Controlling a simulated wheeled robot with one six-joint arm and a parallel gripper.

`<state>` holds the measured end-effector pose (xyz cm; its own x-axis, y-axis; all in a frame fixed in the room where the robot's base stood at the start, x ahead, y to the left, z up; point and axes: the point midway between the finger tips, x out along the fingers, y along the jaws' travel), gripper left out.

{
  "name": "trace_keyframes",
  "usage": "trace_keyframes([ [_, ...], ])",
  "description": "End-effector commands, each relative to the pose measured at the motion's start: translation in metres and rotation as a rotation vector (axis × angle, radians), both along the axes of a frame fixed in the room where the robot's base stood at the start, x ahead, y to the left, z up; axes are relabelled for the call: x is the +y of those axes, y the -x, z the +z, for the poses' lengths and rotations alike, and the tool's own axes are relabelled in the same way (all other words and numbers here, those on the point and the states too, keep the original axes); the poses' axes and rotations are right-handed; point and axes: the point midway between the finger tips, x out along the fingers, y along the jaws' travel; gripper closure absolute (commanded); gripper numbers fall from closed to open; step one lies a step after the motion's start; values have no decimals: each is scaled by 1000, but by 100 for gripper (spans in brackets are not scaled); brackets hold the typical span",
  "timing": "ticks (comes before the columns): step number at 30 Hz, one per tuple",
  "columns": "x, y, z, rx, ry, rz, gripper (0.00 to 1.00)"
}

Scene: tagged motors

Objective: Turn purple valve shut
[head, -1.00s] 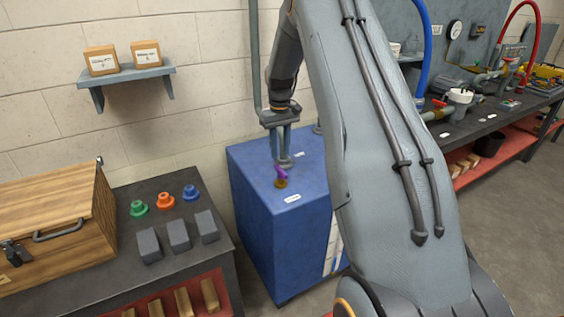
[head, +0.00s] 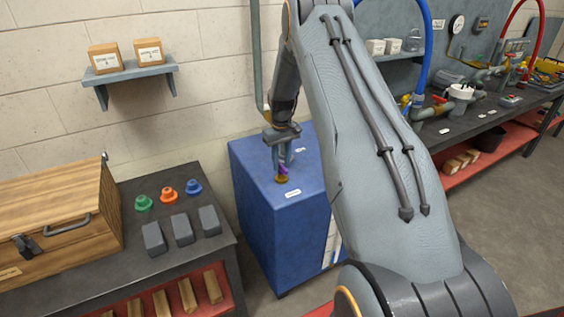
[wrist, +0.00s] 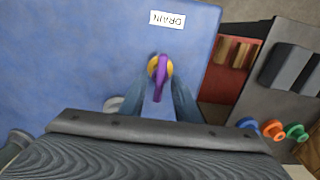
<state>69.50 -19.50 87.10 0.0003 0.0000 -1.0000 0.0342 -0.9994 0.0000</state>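The purple valve handle (head: 284,169) sits on a brass stem (head: 281,180) on top of the blue cabinet (head: 262,160). My gripper (wrist: 160,90) points down over the cabinet, with one finger on each side of the handle and gaps between. It is open; in the head view (head: 282,160) its fingertips hang right at the valve and partly cover the handle.
A dark bench (head: 130,195) with green, orange and blue knobs and several grey blocks stands left of the cabinet. A wooden chest (head: 50,220) sits on it. A pipe (head: 256,60) runs down the wall behind my gripper. Another bench with pipes and hoses (head: 490,120) stands right.

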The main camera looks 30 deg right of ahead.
Motion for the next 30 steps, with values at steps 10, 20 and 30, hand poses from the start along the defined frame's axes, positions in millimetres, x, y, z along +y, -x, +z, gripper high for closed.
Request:
trace_keyframes([
  [10,0,0,0,0,0,1,100],
  [20,0,0,0,0,0,83,100],
  [30,0,-1,-1,0,0,354,100],
])
